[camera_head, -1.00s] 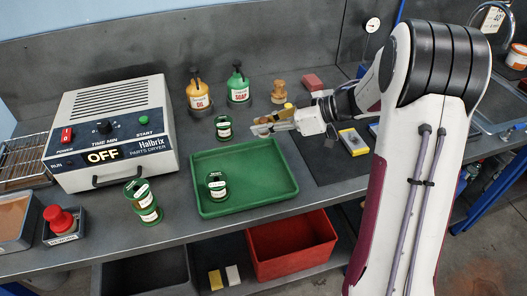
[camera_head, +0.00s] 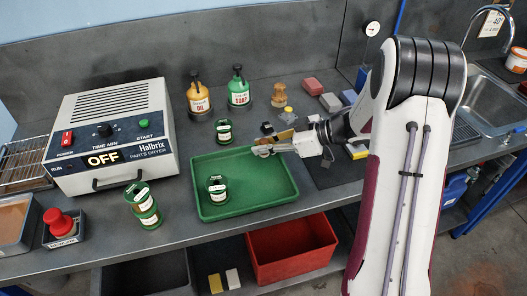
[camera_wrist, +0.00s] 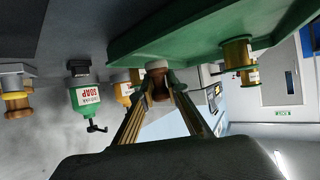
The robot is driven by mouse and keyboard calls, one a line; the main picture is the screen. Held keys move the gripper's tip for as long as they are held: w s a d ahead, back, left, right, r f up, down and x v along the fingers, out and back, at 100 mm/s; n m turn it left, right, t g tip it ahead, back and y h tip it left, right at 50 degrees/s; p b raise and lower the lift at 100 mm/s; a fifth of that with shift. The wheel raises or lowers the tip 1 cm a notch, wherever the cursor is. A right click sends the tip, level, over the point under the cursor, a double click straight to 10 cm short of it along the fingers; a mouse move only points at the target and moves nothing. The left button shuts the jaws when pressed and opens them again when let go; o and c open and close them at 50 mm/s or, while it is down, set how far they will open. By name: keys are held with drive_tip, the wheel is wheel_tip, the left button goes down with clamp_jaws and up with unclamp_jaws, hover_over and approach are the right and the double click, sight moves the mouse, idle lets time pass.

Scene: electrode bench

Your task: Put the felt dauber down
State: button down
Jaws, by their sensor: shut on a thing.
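My gripper (camera_head: 263,150) is above the back right part of the green tray (camera_head: 205,215). In the wrist view my gripper (camera_wrist: 157,98) is shut on a small brown wooden piece with a pale end, which I take to be the felt dauber (camera_wrist: 157,82). Its pale end faces the tray side. In the wrist view the green tray (camera_wrist: 190,30) fills the top. I cannot tell whether the dauber touches the tray. In the head view my fingers mostly hide the dauber.
The oil bottle (camera_head: 198,95), soap bottle (camera_head: 238,90) and a wooden-handled piece (camera_head: 278,96) stand at the back. The dryer (camera_head: 110,140) is left. The tray's right half looks clear.

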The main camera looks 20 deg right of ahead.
drive_tip(key=shift+f, duration=1.3)
drive_tip(key=shift+f, duration=0.15)
drive_tip(key=c, duration=2)
unclamp_jaws()
drive_tip(key=shift+s+d+r, duration=0.1)
drive_tip(key=shift+d+r, duration=0.05)
drive_tip(key=shift+r, duration=0.1)
drive_tip(key=v, duration=1.1)
drive_tip(key=shift+s+d+r, duration=0.1)
drive_tip(key=shift+d+r, duration=0.05)
drive_tip(key=shift+d, duration=0.05)
